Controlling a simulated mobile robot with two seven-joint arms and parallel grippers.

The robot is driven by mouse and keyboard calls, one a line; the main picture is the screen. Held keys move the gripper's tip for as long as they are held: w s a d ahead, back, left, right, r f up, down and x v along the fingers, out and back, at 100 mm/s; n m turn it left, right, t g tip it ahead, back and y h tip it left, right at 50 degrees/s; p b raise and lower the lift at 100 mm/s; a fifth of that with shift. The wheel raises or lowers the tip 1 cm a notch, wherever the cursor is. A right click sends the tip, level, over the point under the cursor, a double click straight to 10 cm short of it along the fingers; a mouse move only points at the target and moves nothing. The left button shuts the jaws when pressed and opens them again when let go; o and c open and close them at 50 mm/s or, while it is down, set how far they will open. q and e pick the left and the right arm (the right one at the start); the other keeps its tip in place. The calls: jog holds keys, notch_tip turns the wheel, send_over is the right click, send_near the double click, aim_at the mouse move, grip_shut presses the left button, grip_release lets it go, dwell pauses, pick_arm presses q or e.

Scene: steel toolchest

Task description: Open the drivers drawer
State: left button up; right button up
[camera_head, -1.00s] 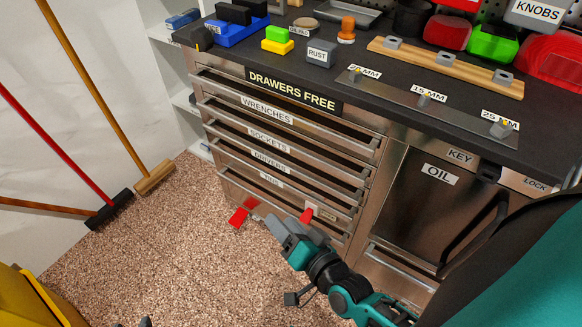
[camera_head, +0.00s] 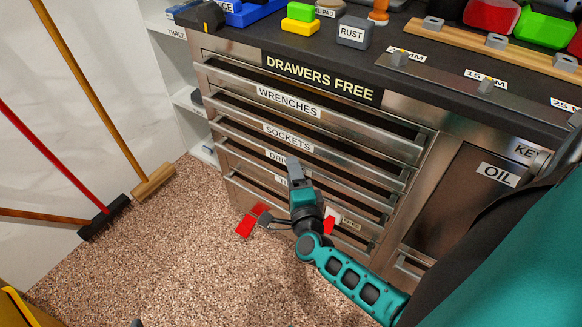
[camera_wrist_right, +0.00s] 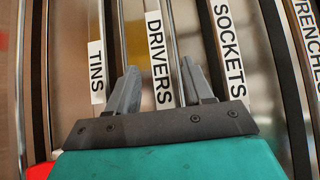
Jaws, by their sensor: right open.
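The drivers drawer (camera_head: 336,188) is in the steel chest, below the sockets drawer and above the tins drawer. Its front looks in line with its neighbours. Its label (camera_wrist_right: 157,58) is clear in the right wrist view and partly hidden by my gripper in the head view. My right gripper (camera_head: 294,168) is in front of this label. In the wrist view the open fingers (camera_wrist_right: 160,80) lie on either side of the label, with nothing seen gripped. I cannot tell whether they touch the drawer. My left gripper is not in view.
The wrenches drawer (camera_head: 350,125) and sockets drawer (camera_head: 350,158) are above. Red pieces (camera_head: 252,220) show low by the chest. The oil cabinet (camera_head: 462,205) is at right. Brooms (camera_head: 153,183) lean at left. The speckled floor (camera_head: 170,260) before the chest is mostly clear.

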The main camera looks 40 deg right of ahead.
jog(key=shift+x, duration=1.5)
jog(key=shift+c, duration=0.2)
grip_shut()
